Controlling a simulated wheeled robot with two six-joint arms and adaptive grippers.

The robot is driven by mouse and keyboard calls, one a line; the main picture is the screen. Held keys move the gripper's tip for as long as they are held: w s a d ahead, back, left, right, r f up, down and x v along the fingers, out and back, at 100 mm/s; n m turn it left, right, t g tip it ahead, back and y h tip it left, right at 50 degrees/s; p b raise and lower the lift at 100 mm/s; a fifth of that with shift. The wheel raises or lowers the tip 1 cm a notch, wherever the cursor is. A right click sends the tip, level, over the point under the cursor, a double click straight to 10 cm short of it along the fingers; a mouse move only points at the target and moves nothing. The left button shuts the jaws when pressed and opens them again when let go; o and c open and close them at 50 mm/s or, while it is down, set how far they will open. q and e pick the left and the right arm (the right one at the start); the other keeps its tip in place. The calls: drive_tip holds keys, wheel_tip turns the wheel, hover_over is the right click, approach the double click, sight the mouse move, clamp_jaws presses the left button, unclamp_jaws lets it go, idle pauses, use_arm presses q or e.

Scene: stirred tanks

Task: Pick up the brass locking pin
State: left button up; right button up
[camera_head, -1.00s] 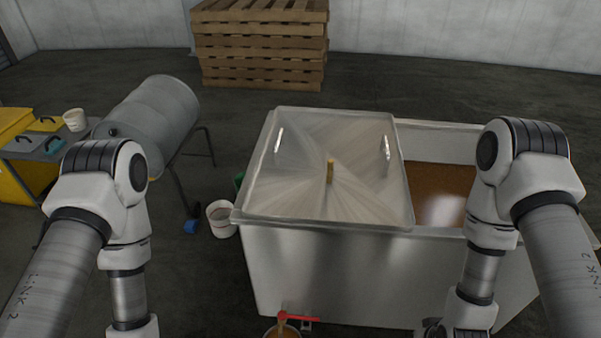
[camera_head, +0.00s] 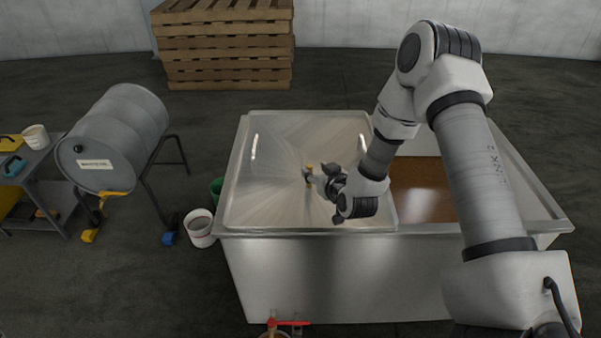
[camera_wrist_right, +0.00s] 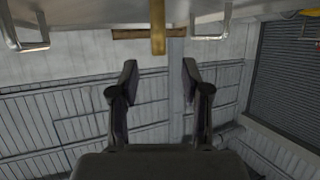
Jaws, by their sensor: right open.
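The brass locking pin (camera_head: 309,169) stands upright near the middle of the metal lid on the tank. It is small and partly hidden by my right gripper (camera_head: 317,179) in the head view. In the right wrist view the pin (camera_wrist_right: 158,30) is a brass bar at the top centre, with a brown crosspiece behind it. My right gripper (camera_wrist_right: 159,70) is open and empty, its two fingers apart. The pin lines up with the gap between them, apparently just beyond the fingertips. My left gripper is out of view.
The lid (camera_head: 262,205) has a handle at each side and covers the tank's left part. The tank's open right part holds brown contents (camera_head: 425,190). A grey drum (camera_head: 120,135) on a stand and a white bucket (camera_head: 200,230) are at the left. Pallets (camera_head: 225,45) stand behind.

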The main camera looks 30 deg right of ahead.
sight(310, 166)
drive_tip(key=shift+w, duration=0.3)
drive_tip(key=x, duration=0.5)
drive_tip(key=shift+s+d+f, duration=0.1)
drive_tip(key=shift+f, duration=0.25)
drive_tip(key=shift+s+r, duration=0.15)
drive_tip(key=shift+r, duration=0.05)
drive_tip(key=c, duration=0.3)
clamp_jaws()
